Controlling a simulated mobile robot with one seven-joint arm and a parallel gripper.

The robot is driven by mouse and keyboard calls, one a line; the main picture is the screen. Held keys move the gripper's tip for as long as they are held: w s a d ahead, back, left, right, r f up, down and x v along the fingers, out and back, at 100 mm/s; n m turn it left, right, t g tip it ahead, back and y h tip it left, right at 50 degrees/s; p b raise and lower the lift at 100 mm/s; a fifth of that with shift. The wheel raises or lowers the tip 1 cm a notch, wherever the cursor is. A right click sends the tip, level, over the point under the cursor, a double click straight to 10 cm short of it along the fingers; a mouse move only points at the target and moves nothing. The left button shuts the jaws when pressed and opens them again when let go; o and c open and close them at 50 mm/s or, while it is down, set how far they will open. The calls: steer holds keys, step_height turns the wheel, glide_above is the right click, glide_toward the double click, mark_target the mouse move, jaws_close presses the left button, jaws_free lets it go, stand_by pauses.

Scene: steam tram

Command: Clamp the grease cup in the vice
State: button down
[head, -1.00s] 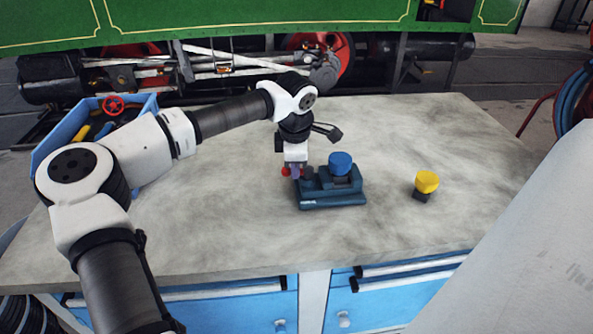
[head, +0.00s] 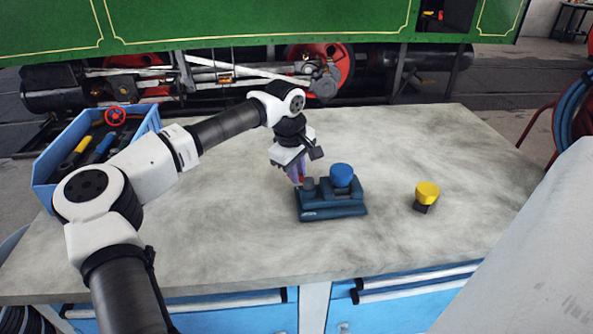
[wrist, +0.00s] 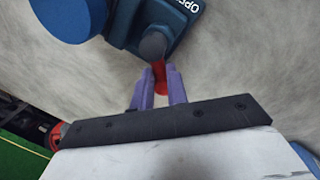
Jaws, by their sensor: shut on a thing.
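The dark blue vice (head: 333,210) sits on the bench, and its body shows at the top of the wrist view (wrist: 122,28). A cup with a round blue cap (head: 341,175) stands upright at its jaws; the cap shows at upper left in the wrist view (wrist: 68,16). A yellow-capped cup (head: 427,193) stands on the bench to the right. Which is the grease cup, I cannot tell. My gripper (head: 299,179) is at the vice's left end, tilted. Its purple fingers (wrist: 160,76) are shut on the red handle (wrist: 160,70) beside the grey screw end (wrist: 153,45).
A blue tray of tools (head: 148,122) with a red handwheel (head: 115,116) stands at the bench's left end. The grey bench top (head: 220,235) is clear around the vice. The green tram (head: 250,20) stands behind.

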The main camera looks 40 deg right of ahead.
stand_by(0.3)
steer(key=c, duration=1.4)
jaws_free()
steer(key=a+r, duration=0.1)
steer(key=r, duration=0.3)
steer(key=r+b, duration=0.1)
steer(key=r, duration=0.4)
steer(key=a+r+b, duration=0.1)
steer(key=r, duration=0.3)
steer(key=shift+s+a+r, duration=0.2)
steer(key=shift+a+r, duration=0.1)
